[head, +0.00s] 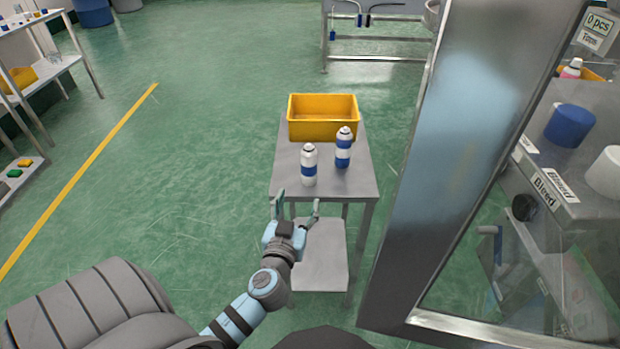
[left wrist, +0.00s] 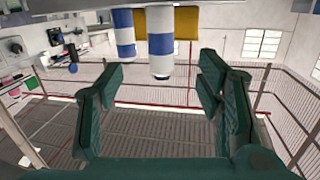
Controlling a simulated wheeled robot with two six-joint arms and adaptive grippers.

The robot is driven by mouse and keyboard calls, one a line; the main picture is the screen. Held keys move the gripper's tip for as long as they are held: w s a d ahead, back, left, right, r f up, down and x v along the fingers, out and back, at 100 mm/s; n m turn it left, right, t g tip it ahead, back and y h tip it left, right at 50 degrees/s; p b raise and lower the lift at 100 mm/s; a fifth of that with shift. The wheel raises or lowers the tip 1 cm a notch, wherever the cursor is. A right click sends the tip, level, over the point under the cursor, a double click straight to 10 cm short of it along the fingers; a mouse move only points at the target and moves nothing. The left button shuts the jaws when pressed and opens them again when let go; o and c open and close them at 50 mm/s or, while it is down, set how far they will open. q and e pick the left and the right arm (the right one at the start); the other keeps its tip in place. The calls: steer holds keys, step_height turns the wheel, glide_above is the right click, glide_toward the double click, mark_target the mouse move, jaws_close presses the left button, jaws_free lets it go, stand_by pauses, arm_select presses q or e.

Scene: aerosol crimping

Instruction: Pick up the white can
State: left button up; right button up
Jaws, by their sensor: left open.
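A white can (head: 309,165) with one blue band stands upright near the front left of a small grey metal table (head: 290,210). It also shows, inverted, at the top of the left wrist view (left wrist: 160,40), between and beyond my fingers. A second can (head: 343,148), with alternating white and blue bands, stands behind it to the right and shows in the left wrist view (left wrist: 123,35). My left gripper (head: 297,207) is open and empty at the table's front edge, short of the white can and not touching it. My right gripper is not in view.
A yellow bin (head: 322,118) sits at the table's far end. A metal-framed machine (head: 470,150) with a clear panel stands close on the right. A shelf (head: 40,80) stands far left. The green floor left of the table is clear.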

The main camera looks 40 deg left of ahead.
mark_target(307, 164)
arm_select(q)
steer(key=shift+n+t+y, duration=0.3)
steer(key=x, duration=0.5)
steer(key=r+x, duration=0.1)
steer(key=x, duration=0.3)
steer(key=r+x, duration=0.1)
steer(key=x, duration=0.4)
steer(key=shift+w+a, duration=0.1)
steer(key=shift+w, duration=0.15)
steer(key=shift+s+r, duration=0.1)
steer(key=c, duration=1.2)
